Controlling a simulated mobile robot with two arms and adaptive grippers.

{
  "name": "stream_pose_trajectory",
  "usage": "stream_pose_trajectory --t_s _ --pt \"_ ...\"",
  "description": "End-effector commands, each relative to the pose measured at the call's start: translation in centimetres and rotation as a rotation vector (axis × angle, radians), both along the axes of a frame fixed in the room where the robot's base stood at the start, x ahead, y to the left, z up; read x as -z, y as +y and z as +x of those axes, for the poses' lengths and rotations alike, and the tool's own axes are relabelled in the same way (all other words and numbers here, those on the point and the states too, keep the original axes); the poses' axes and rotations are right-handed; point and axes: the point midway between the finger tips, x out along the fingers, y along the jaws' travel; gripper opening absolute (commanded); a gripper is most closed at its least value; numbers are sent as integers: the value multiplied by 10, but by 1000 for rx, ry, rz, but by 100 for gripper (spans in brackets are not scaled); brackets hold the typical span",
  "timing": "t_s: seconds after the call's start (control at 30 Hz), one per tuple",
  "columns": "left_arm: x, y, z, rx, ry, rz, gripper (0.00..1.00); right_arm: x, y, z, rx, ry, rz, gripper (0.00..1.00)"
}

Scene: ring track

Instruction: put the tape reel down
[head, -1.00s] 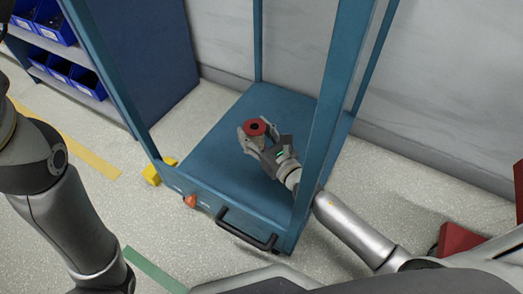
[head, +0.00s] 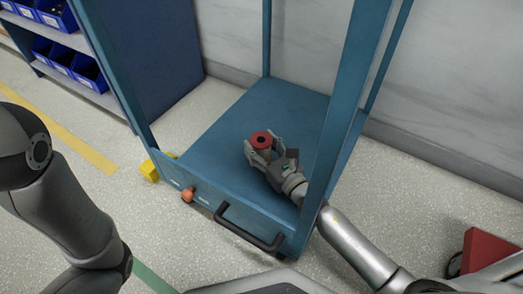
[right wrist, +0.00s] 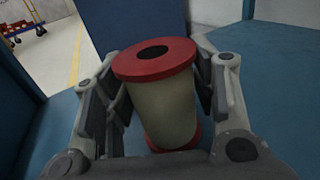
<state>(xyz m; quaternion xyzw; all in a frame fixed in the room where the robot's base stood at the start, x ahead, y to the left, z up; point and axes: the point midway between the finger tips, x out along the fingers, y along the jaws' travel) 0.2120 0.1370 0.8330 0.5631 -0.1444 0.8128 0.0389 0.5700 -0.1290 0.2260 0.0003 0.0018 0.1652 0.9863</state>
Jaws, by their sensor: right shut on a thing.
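The tape reel (head: 261,138) has red end flanges and a pale barrel, with a dark hole in its top. My right gripper (head: 261,153) is shut on it, low over the blue cart deck (head: 205,150). In the right wrist view the reel (right wrist: 165,100) stands nearly upright, a little tilted, between the two fingers (right wrist: 165,95). Its lower red flange shows at the bottom; whether it touches the deck I cannot tell. My left arm shows at the left of the head view, but its gripper is out of the picture.
Blue posts (head: 332,120) of the cart rise around the deck, one close beside my right forearm. A shelf with blue bins (head: 78,68) stands at the left. The deck around the reel is clear.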

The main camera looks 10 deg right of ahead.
Motion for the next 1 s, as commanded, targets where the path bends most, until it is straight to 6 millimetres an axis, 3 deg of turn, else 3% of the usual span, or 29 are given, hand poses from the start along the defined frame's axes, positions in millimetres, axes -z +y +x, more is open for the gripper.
stream_pose_trajectory --t_s 0.3,0.33,0.47,0.83,1.0 --pt "2 0 0 0 0 1 40 2 0 0 0 -1 -1 25" --pt "1 0 0 0 0 1 40 1 0 0 0 0 -1 57" --pt "1 0 0 0 0 1 40 1 0 0 0 0 -1 73" --pt "-1 0 0 0 1 0 40 -1 0 0 0 0 -1 74" --pt "1 0 0 0 1 0 40 1 -5 -14 0 2 -1 74"
